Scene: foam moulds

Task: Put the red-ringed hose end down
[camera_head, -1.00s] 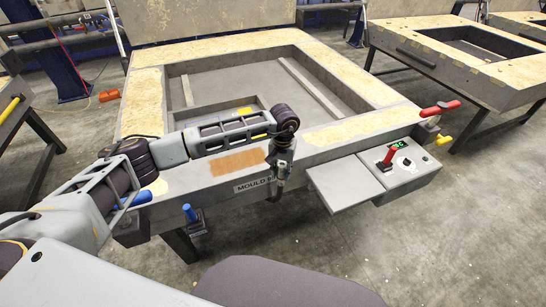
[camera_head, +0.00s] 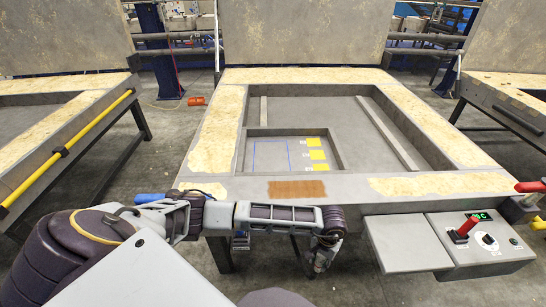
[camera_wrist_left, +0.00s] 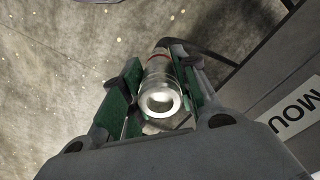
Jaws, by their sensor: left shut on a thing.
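The hose end (camera_wrist_left: 160,88) is a pale metal tube with an open round mouth, and a reddish band shows near its far end. In the left wrist view it sits between the green-padded fingers of my left gripper (camera_wrist_left: 154,100), which is shut on it. In the head view my left gripper (camera_head: 321,261) points down in front of the front side of the mould (camera_head: 230,188). The hose end is too small there to make out clearly. In the wrist view, floor shows below it. My right gripper is not in view.
A control box (camera_head: 478,244) with a red lever and a flat grey shelf (camera_head: 407,243) stand right of the gripper. A blue handle (camera_head: 150,198) is at the mould's left corner. A small blue-topped part (camera_head: 240,235) hangs under the front edge. The label (camera_wrist_left: 293,116) is close right in the wrist view.

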